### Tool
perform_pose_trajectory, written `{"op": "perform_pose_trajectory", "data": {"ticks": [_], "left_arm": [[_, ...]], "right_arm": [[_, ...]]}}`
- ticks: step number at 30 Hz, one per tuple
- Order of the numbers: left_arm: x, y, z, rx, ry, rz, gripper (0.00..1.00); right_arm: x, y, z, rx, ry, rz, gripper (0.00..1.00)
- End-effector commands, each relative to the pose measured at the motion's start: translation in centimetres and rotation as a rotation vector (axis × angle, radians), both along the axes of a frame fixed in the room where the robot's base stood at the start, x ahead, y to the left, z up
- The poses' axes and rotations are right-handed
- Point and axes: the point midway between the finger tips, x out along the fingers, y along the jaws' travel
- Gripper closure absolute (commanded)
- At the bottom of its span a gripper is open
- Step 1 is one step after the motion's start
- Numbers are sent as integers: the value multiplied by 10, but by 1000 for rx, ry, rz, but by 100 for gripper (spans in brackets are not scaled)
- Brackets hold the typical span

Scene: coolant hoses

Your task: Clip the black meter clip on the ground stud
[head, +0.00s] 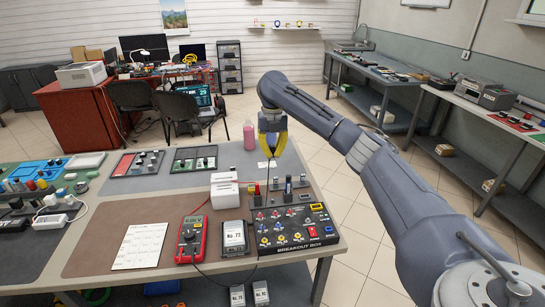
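The black breakout box (295,246) lies on the brown mat, with several coloured posts on its top. I cannot tell which of them is the ground stud. A small dark upright piece (289,187) stands at its back edge and may be the black meter clip; it is too small to be sure. The red meter (191,241) lies left of the box, with a red lead and a black lead. My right gripper (271,155) points down above the table's far right part, behind and above the box. My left gripper does not show.
A white sheet (141,246) lies at left. A pink bottle (249,136) stands near my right gripper. Trays of parts are farther back.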

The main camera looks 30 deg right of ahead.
Motion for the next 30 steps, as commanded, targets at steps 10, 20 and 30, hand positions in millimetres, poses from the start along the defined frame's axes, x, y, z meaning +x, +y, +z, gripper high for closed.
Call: {"op": "perform_pose_trajectory", "data": {"ticks": [10,20,30], "left_arm": [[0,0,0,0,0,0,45],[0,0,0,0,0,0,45],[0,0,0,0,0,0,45]], "right_arm": [[0,0,15,0,-1,0,100],[0,0,24,-1,0,-1,100],[-1,-1,23,0,0,-1,100]]}}
